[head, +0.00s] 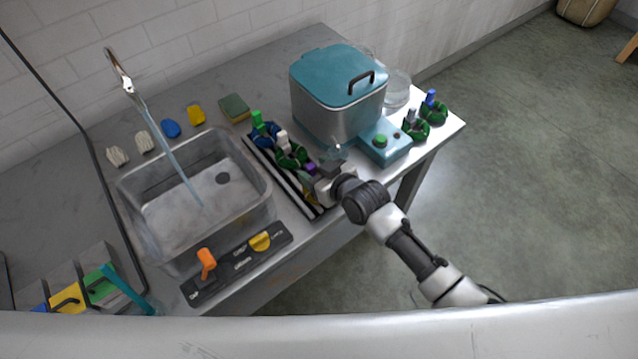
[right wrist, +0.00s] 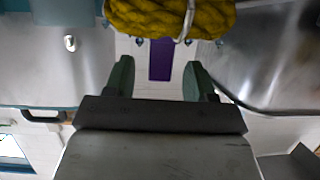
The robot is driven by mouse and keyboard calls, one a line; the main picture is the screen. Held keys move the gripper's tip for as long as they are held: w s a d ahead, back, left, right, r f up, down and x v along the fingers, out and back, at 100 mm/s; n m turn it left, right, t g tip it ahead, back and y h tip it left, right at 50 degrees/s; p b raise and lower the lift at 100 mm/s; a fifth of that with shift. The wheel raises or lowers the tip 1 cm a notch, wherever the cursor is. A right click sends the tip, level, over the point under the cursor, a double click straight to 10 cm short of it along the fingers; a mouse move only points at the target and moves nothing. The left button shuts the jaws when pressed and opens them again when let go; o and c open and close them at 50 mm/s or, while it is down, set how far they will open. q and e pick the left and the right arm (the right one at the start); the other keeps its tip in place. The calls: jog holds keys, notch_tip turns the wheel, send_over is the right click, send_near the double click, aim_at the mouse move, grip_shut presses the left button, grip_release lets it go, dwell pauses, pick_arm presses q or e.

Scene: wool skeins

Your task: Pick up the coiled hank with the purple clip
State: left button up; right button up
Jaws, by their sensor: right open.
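The purple clip (head: 309,168) shows at the near end of the dark rack in the head view, right beside my right gripper (head: 326,168). In the right wrist view, the purple clip (right wrist: 161,60) stands upright between the two fingertips of my right gripper (right wrist: 160,78). The mustard-yellow coiled hank (right wrist: 170,18) with a pale tie lies across the top of that view. The fingers are apart, with the clip seen in the gap; contact cannot be told. In the head view, my gripper and wrist hide much of the hank. My left gripper is not in view.
The rack (head: 287,182) also holds a hank with a green clip (head: 257,120) and one with a white clip (head: 282,138). A teal-lidded pot (head: 338,105) and teal control box (head: 384,145) stand close on the right. The sink (head: 200,190) lies left.

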aim_at(313, 170)
jog(key=x, duration=0.3)
jog(key=shift+w+a, duration=0.1)
jog(key=c, duration=1)
